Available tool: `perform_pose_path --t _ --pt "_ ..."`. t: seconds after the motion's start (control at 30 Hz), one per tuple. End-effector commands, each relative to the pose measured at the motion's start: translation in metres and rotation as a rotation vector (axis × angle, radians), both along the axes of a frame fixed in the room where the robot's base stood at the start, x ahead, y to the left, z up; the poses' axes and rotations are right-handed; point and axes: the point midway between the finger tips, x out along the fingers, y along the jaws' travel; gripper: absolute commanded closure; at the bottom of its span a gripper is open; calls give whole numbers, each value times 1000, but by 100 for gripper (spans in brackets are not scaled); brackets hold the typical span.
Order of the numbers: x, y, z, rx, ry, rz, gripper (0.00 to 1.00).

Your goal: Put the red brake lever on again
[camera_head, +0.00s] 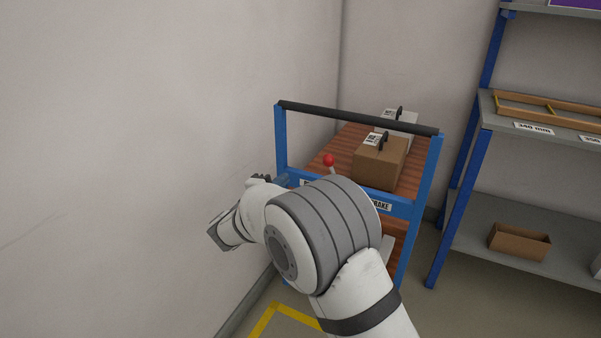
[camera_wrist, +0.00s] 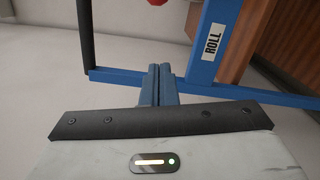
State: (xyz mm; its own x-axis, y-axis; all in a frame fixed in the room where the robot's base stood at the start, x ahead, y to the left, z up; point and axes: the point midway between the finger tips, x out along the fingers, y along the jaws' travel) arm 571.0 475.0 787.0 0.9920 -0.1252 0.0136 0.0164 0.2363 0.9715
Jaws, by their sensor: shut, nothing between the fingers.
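The brake lever shows a round red knob (camera_head: 328,160) on a short pale stem at the front of the blue cart (camera_head: 425,180). The stem's lower part is hidden behind my arm. In the wrist view only a bit of the red knob (camera_wrist: 157,2) shows at the top edge. My gripper (camera_wrist: 157,70) is shut and empty, its blue fingertips close to the cart's blue bar; I cannot tell if they touch. A ROLL label (camera_wrist: 213,42) is on the blue panel to their right. A partly covered BRAKE label (camera_head: 378,205) shows in the head view.
The cart carries a cardboard box (camera_head: 380,162) and a paler box (camera_head: 397,122) on its wooden deck. Its dark push handle (camera_head: 355,117) spans the top. A wall (camera_head: 150,150) is close on the left. Blue-framed shelving (camera_head: 470,180) stands on the right.

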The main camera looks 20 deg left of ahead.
Motion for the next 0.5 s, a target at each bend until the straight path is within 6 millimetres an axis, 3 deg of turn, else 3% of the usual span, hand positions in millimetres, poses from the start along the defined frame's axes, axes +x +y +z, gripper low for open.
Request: perform_pose_path --t 0.5 --pt "98 -17 0 0 0 -5 100"
